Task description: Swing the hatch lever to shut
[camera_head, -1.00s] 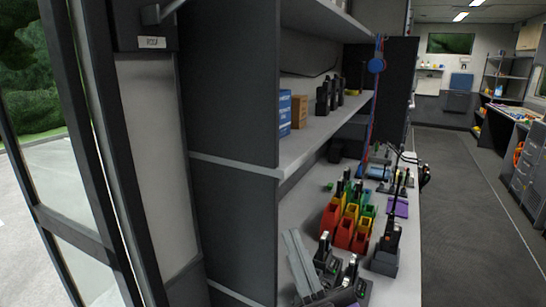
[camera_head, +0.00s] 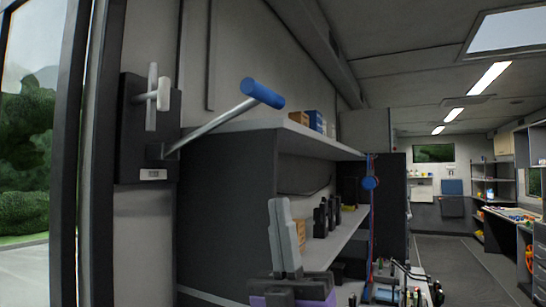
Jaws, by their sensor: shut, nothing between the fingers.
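A lever with a blue cylindrical grip (camera_head: 262,94) sticks out from a dark wall box (camera_head: 130,140) at the upper left. Its grey rod slants up and right from the box's lower part. A second, short white handle (camera_head: 164,94) on an upright grey bar is on the same box. A small pale label (camera_head: 152,174) is at the box's bottom, too small to read. My gripper (camera_head: 279,204) is at the bottom centre, its pale fingers pointing up and together, empty. In the picture it is below the blue grip and apart from it.
A dark shelf unit (camera_head: 225,215) stands right of the box, with small boxes (camera_head: 312,120) on top and black devices (camera_head: 325,215) on a shelf. A door frame (camera_head: 98,150) and window are at the left. The aisle floor (camera_head: 450,265) at the right is clear.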

